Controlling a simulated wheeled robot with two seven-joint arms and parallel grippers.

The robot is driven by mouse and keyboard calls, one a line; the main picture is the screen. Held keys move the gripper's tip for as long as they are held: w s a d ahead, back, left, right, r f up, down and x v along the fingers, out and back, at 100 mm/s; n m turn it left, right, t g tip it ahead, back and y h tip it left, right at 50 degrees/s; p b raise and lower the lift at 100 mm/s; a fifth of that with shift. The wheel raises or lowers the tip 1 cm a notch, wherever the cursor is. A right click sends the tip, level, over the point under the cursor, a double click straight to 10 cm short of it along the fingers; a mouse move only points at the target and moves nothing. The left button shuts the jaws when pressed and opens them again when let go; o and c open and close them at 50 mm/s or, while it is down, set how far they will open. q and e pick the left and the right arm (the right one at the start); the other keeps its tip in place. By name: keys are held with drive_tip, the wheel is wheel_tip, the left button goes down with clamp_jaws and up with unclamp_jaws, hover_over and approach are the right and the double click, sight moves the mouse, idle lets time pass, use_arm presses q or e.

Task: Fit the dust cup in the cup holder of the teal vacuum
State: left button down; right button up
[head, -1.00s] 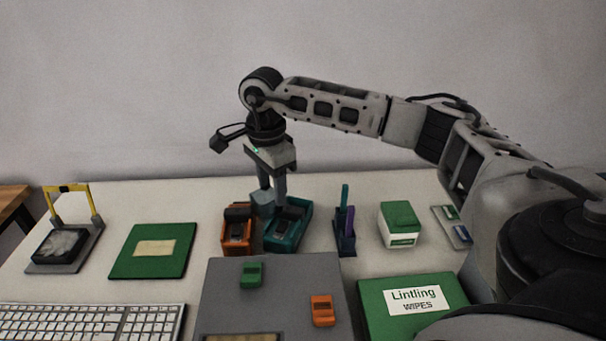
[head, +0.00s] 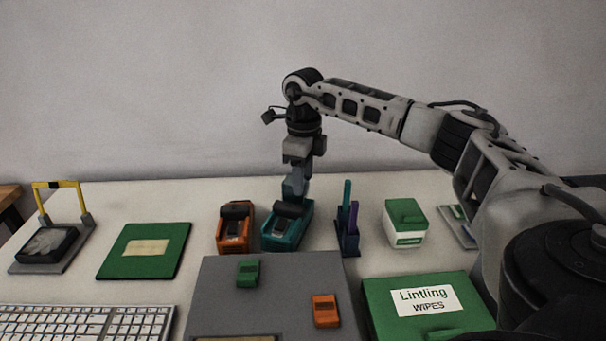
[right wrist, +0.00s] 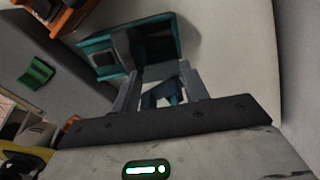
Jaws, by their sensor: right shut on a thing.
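The teal vacuum (head: 285,236) stands on the table left of centre, with a dark roller-like part across its top. It also shows in the right wrist view (right wrist: 158,38), beyond the fingers. My right gripper (head: 297,182) points down over the back of the teal vacuum. It is shut on a small teal-grey piece (head: 293,188), which appears to be the dust cup and is partly covered by the fingers. The piece shows between the fingers in the right wrist view (right wrist: 165,95). I cannot tell whether it touches the vacuum. My left gripper is not in view.
An orange vacuum (head: 234,232) stands close to the left. A dark holder (head: 348,241) with upright sticks and a green-and-white box (head: 405,224) stand to the right. A grey board (head: 295,285) lies in front. A yellow-framed stand (head: 55,245) is far left.

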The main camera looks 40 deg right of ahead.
drive_tip(key=shift+f, duration=0.5)
drive_tip(key=shift+f, duration=0.25)
drive_tip(key=shift+f, duration=0.15)
idle(0.5)
drive_tip(key=shift+f+b, duration=0.35)
drive_tip(key=shift+f, duration=0.15)
drive_tip(key=shift+f, duration=0.1)
